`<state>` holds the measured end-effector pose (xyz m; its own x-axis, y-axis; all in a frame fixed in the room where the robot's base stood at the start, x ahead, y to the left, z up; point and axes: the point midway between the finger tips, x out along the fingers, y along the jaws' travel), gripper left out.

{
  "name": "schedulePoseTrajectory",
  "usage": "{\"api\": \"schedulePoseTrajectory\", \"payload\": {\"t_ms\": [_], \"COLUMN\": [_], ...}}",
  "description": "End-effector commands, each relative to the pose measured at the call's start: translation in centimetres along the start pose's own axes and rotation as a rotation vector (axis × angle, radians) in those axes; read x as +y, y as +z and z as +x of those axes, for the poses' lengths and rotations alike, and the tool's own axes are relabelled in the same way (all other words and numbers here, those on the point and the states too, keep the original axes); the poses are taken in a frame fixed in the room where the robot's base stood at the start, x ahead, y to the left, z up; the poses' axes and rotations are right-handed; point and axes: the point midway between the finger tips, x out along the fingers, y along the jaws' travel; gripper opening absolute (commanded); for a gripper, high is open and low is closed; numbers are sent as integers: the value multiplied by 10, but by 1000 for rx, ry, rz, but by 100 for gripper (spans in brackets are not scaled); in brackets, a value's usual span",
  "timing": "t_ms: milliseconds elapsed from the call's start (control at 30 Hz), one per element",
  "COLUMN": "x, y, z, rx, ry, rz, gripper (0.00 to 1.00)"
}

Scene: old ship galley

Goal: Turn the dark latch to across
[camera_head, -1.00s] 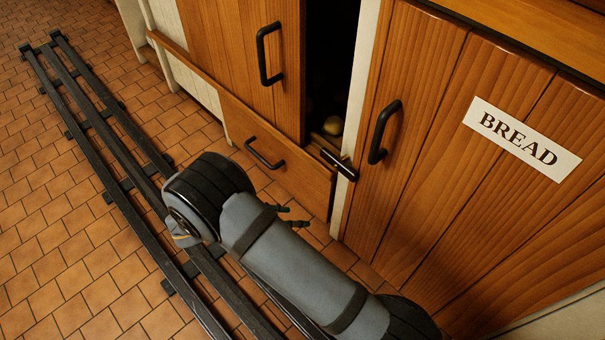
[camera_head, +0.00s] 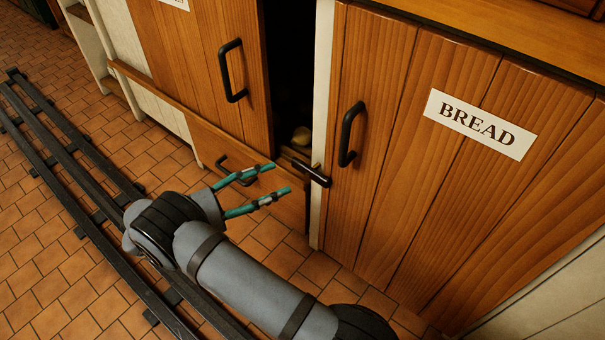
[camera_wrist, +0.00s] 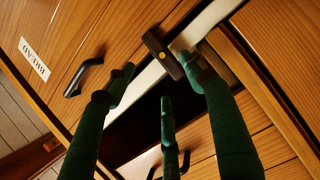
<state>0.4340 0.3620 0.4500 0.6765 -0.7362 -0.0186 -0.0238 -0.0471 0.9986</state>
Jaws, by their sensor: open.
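The dark latch (camera_head: 311,174) is a short black bar on the pale post (camera_head: 322,120) left of the BREAD door. It lies crosswise over the post, roughly parallel to the BREAD sign. In the wrist view the latch (camera_wrist: 172,65) shows a small yellow spot near its middle. My gripper (camera_head: 280,179) is open and empty, its green fingers pointing at the latch from the left, with a small gap seeming to remain. In the wrist view my gripper (camera_wrist: 158,80) has its fingers spread, one tip close beside the latch's lower end; contact cannot be told.
The BREAD door (camera_head: 440,150) is closed and has a black handle (camera_head: 350,135) just right of the latch. A drawer (camera_head: 225,150) lies below. Tiled floor and my rail are at left.

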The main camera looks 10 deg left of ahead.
Motion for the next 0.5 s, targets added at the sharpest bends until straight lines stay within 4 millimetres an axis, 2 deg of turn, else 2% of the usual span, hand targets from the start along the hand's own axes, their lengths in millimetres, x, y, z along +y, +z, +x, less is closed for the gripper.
{"api": "schedulePoseTrajectory", "payload": {"t_ms": [100, 300, 500], "x": [-4, -4, -2], "y": [1, 1, 0], "z": [24, 59, 81], "rx": [-4, -3, -1], "ry": [0, -1, -2], "rz": [-2, -1, 1], "gripper": [54, 54, 54]}}
